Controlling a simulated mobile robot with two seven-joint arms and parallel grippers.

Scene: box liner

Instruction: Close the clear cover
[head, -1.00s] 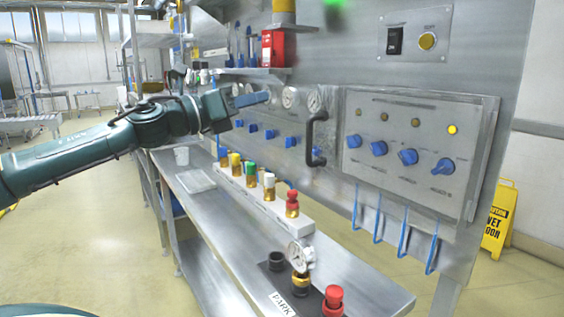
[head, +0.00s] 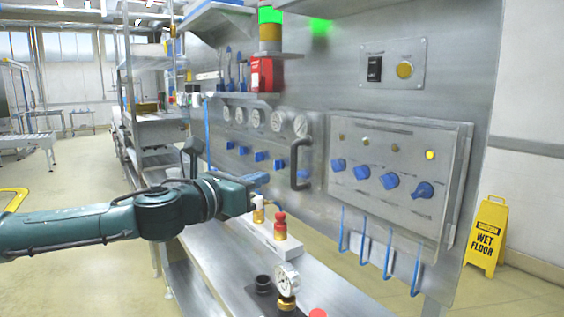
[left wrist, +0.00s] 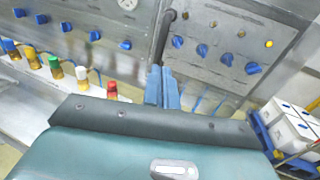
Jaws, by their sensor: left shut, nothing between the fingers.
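The clear cover (head: 314,130) seems to be the see-through panel over the gauges and blue valves. Its edges are hard to make out, and I cannot tell whether it stands ajar. A black vertical handle (head: 295,165) sits at its right side; the handle also shows in the left wrist view (left wrist: 162,38). My left gripper (head: 264,178) has its blue fingers shut and empty, left of the handle's lower end in the head view. In the left wrist view the shut fingers (left wrist: 163,75) point toward the handle's lower end; contact is not clear. My right gripper is out of view.
A metal control box (head: 395,185) with blue knobs is right of the handle, with blue hooks (head: 388,255) below. A yellow wet floor sign (head: 489,238) stands at right.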

